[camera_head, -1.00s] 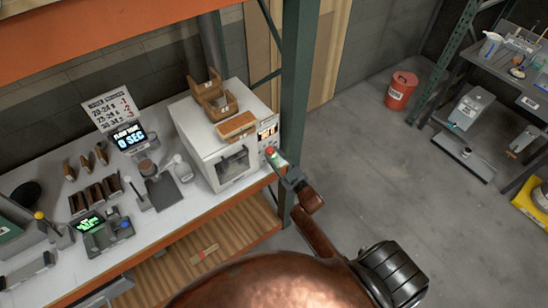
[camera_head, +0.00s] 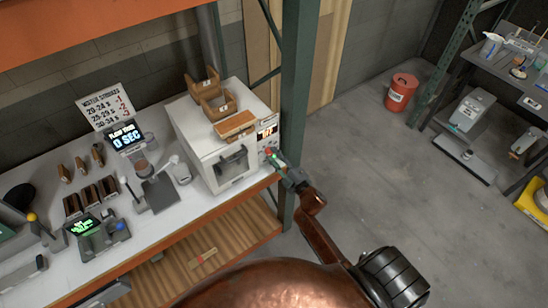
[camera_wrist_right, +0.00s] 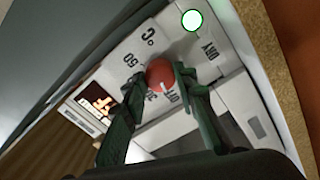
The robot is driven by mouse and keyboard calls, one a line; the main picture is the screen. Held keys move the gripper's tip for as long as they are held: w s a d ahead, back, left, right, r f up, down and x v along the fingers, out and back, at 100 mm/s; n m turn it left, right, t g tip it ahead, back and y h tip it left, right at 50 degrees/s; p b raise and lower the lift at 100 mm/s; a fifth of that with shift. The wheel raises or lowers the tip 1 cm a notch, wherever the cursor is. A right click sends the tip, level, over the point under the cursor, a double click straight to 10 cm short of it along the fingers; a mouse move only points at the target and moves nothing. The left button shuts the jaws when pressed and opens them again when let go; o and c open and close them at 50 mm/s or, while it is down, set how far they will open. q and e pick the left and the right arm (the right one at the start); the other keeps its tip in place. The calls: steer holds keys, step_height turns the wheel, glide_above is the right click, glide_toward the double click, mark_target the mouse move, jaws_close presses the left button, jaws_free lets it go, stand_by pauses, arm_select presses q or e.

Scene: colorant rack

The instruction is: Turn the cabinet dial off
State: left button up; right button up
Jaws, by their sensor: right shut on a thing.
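The white cabinet (camera_head: 205,150) stands at the right end of the bench, with a lit orange display (camera_head: 267,134) on its front panel. My right gripper (camera_head: 275,160) is at that panel, below the display. My left gripper is not in view.
A round green light (camera_wrist_right: 192,20) is on the panel near the word "DRY". Brown trays (camera_head: 215,95) stand on the cabinet. A green rack post (camera_head: 296,110) rises close to my right gripper. The floor to the right is open, with a red bucket (camera_head: 400,92) farther back.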

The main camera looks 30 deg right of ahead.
stand_by(0.4)
steer(key=o, duration=1.2)
steer(key=shift+c, duration=0.2)
steer(key=s+d, duration=0.1)
steer(key=s, duration=1.1)
steer(key=shift+f, duration=0.2)
